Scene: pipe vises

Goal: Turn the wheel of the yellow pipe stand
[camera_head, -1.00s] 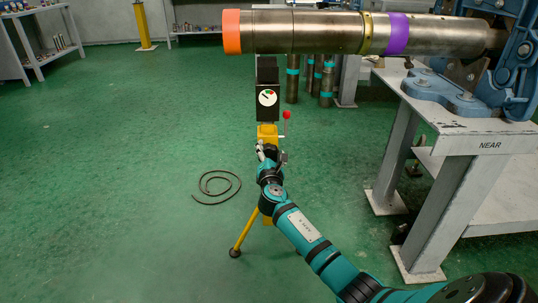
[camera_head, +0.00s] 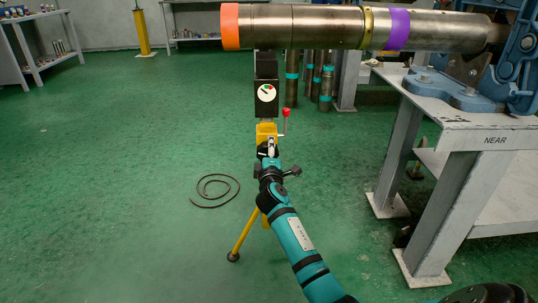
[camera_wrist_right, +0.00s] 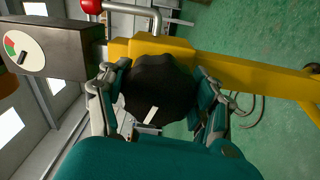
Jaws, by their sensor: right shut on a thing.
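The yellow pipe stand (camera_head: 266,131) stands under the free end of the steel pipe, with a yellow leg (camera_head: 243,240) splayed to the floor. Its black lobed wheel (camera_wrist_right: 163,86) has a white mark and fills the middle of the right wrist view. My right gripper (camera_wrist_right: 157,98) is shut on the wheel, with one finger on each side of it. In the head view my right gripper (camera_head: 268,151) is at the stand's front, below the black dial box (camera_head: 266,92), and mostly hides the wheel. My left gripper is not in view.
The long pipe (camera_head: 325,28) with orange and purple bands runs overhead from a blue vise (camera_head: 455,92) on the grey bench (camera_head: 455,140) at right. A red-knobbed lever (camera_head: 286,114) sits beside the stand. A coiled hose (camera_head: 215,203) lies on the clear green floor at left.

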